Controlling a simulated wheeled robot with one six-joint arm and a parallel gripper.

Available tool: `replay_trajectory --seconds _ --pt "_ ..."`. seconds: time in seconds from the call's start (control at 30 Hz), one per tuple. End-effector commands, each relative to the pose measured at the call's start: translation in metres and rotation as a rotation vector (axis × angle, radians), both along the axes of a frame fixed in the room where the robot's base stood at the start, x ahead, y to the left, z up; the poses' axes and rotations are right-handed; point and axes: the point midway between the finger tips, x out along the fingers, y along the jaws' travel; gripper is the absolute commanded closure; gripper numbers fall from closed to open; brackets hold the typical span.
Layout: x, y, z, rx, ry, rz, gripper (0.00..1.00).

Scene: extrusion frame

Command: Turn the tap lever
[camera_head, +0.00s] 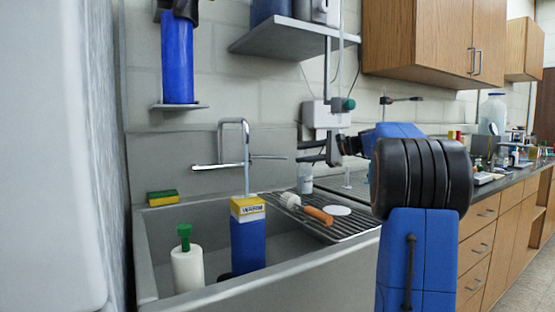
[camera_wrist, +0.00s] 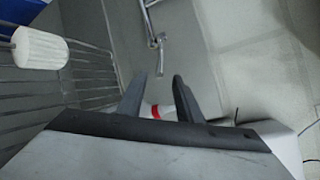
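The chrome tap (camera_head: 233,124) stands at the back of the sink, with an arched spout and a thin bluish vertical streak below it. One lever (camera_head: 207,167) points left and another (camera_head: 268,157) points right. My gripper (camera_head: 302,152) is just right of the right lever's end, apart from it, fingers pointing left. In the wrist view my gripper (camera_wrist: 160,77) is open with nothing held. A chrome lever end (camera_wrist: 159,42) shows ahead of the fingertips. A white thing with a red band (camera_wrist: 160,111) shows behind and between the fingers; I cannot tell its height.
The sink (camera_head: 160,228) holds a blue box (camera_head: 248,246) marked "WARM" and a white bottle (camera_head: 187,268) with a green top. A brush (camera_head: 310,211) lies on the ribbed drainer (camera_head: 345,228). A clear bottle (camera_head: 305,184) stands below my gripper. A sponge (camera_head: 162,197) sits left.

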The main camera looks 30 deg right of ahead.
Motion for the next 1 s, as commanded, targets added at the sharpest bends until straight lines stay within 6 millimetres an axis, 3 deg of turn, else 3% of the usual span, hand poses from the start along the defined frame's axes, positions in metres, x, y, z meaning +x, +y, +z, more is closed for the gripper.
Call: replay_trajectory --seconds 0.6,1.0 --pt "0.087 0.051 -0.022 -0.001 0.001 0.002 0.68" --pt "0.101 0.059 -0.025 -0.001 0.000 -0.001 0.68"
